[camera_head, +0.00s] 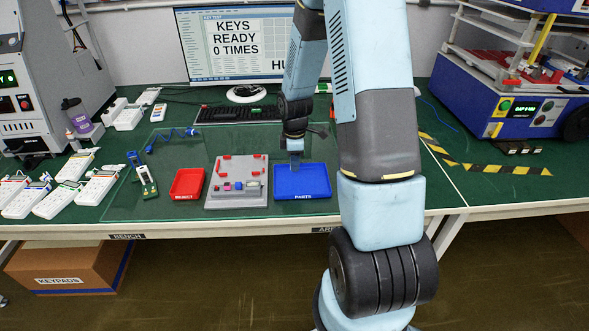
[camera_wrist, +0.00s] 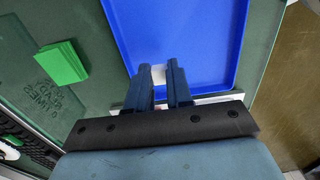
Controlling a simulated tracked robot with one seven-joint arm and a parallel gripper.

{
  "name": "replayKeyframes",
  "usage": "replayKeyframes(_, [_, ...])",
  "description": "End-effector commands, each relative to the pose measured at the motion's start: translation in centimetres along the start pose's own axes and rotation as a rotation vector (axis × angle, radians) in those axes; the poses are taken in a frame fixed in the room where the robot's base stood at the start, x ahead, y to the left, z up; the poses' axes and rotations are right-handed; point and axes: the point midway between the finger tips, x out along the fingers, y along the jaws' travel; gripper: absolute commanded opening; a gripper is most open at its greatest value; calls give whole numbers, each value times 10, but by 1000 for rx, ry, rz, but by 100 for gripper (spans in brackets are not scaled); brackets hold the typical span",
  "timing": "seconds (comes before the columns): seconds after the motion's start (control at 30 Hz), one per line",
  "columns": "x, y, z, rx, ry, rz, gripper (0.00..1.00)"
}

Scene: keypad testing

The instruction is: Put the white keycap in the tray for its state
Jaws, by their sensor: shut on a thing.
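In the wrist view my gripper (camera_wrist: 159,80) is shut on the white keycap (camera_wrist: 158,73), a small pale block between the fingertips. It is over the blue tray (camera_wrist: 225,20); I cannot tell how high above the floor of the tray it is. In the head view the blue tray marked PARTS (camera_head: 302,182) lies under my gripper (camera_head: 295,160), and the keycap is too small to make out. The red tray marked REJECT (camera_head: 187,183) is farther left and looks empty.
A grey fixture (camera_head: 237,200) with red clamps and small coloured keycaps stands between the trays. A green block (camera_wrist: 62,63) lies beside the blue tray. The monitor (camera_head: 235,42) reads "KEYS READY 0 TIMES". Several white keypads (camera_head: 72,192) lie at the left.

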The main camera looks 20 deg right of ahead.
Motion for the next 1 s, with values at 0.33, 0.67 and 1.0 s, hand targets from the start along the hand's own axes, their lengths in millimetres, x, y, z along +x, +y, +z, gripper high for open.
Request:
replayKeyframes(0.33, [33, 2, -1, 0, 0, 0, 0])
replayKeyframes(0.67, [35, 2, 0, 1, 0, 0, 22])
replayKeyframes(1.0, [34, 2, 0, 0, 0, 0, 46])
